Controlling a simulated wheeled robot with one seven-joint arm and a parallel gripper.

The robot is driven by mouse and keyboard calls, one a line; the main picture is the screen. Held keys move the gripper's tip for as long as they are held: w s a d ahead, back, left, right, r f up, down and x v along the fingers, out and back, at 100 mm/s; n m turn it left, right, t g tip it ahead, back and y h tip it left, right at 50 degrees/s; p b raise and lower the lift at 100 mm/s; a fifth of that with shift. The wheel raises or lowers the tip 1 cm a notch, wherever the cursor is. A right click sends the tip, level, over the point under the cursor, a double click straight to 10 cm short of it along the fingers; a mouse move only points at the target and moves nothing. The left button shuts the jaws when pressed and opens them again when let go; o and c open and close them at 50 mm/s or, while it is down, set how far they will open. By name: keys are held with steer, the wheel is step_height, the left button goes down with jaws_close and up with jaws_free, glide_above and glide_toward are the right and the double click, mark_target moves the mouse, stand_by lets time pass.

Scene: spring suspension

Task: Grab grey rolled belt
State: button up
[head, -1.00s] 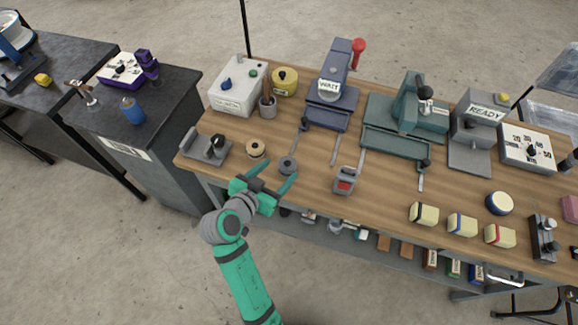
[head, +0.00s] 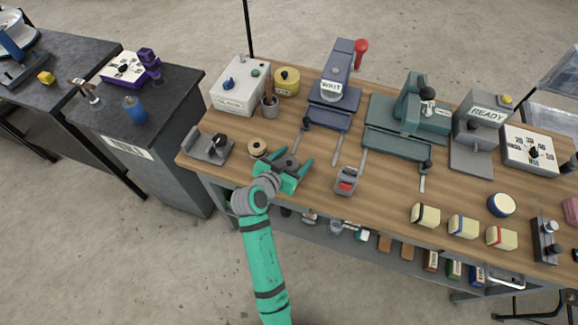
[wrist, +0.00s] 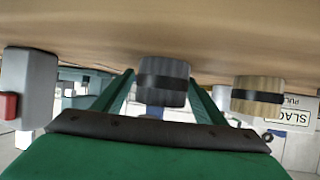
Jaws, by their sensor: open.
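The grey rolled belt (head: 289,163) is a short grey cylinder standing on the wooden bench near its front edge. In the wrist view the grey rolled belt (wrist: 162,80) has a dark band around it and shows between the fingers, towards their tips. My gripper (head: 296,158) is open, low over the bench, with one finger on each side of the belt. The fingers partly hide the belt in the head view. I cannot tell whether either finger touches it. A tan roll (head: 257,148) with a dark band stands just left of it; it also shows in the wrist view (wrist: 258,97).
A grey holder (head: 208,148) is at the bench's left end. A small grey box with a red part (head: 346,182) stands right of my gripper. A cup with tools (head: 269,106) and a blue-grey press (head: 333,92) stand behind. Bare wood lies between them.

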steer(key=shift+c, duration=0.6)
steer(key=c, duration=1)
steer(key=shift+r, duration=0.1)
